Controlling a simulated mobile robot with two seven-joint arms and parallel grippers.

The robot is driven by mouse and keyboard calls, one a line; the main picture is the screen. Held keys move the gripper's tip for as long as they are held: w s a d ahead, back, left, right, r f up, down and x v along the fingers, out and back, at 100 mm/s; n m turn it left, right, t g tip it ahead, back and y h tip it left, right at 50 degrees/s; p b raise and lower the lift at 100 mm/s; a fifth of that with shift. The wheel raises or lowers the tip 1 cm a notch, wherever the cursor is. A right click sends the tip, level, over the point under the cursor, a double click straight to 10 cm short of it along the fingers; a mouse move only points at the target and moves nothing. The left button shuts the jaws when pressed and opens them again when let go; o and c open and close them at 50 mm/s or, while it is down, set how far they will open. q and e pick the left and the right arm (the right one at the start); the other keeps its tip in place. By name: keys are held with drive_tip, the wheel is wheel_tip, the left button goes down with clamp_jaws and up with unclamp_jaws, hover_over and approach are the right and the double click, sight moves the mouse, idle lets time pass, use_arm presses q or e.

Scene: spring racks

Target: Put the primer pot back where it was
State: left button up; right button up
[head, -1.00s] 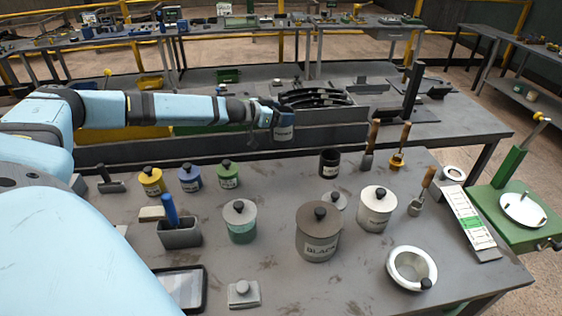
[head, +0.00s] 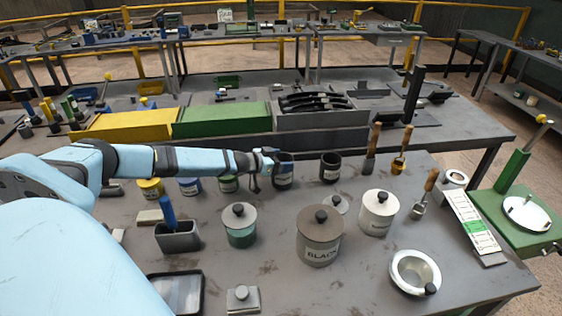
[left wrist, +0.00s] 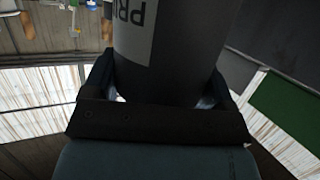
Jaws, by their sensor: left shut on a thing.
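The primer pot (head: 284,178) is a dark grey-blue cylinder with a pale label, at the back middle of the near bench. My left gripper (head: 272,162) reaches in from the left and is shut on it. In the left wrist view the pot (left wrist: 180,45) sits between both fingers, and part of its label, "PRI", shows upside down. The pot looks upright and low near the bench top; I cannot tell whether its base touches. It is left of an open dark pot (head: 330,166) with a gap between. My right gripper is not in view.
The black pot (head: 320,240), white pot (head: 378,215) and green pot (head: 240,232) stand in front. Yellow, blue and green lidded tins are partly behind my arm. Bench between the primer pot and black pot is fairly clear.

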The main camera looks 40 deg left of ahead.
use_arm(q)
drive_tip(key=shift+f, duration=0.15)
drive_tip(key=o, duration=1.6)
drive_tip(key=shift+f, duration=0.1)
drive_tip(key=shift+r, duration=0.2)
drive_tip(key=shift+v, duration=6)
